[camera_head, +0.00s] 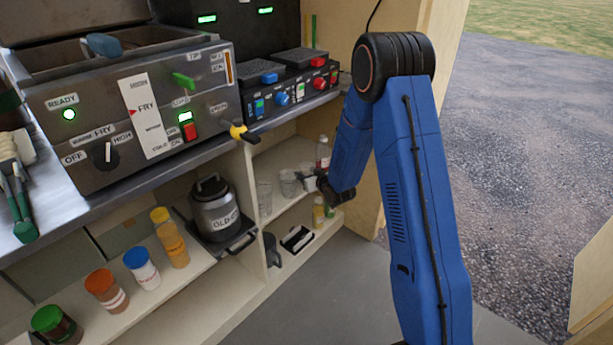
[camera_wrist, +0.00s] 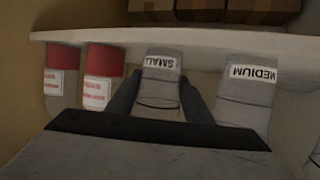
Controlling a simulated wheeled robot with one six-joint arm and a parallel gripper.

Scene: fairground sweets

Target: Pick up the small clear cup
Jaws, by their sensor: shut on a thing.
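The small clear cup (camera_wrist: 158,92) carries a white label reading SMALL, upside down in the wrist view. My gripper (camera_wrist: 160,85) has one dark finger on each side of it and is shut on it. In the head view my gripper (camera_head: 318,184) reaches into the upper shelf at the right, beside the cups. The cup there is small and partly hidden by my gripper. I cannot clearly tell whether it is lifted off the shelf.
A clear cup labelled MEDIUM (camera_wrist: 247,92) stands close to one finger. Two red-and-white containers, including the nearer one (camera_wrist: 103,78), stand on the other side. A shelf edge (camera_wrist: 110,38) crosses the wrist view. An OLD-marked pot (camera_head: 213,208) stands left of the cup shelf.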

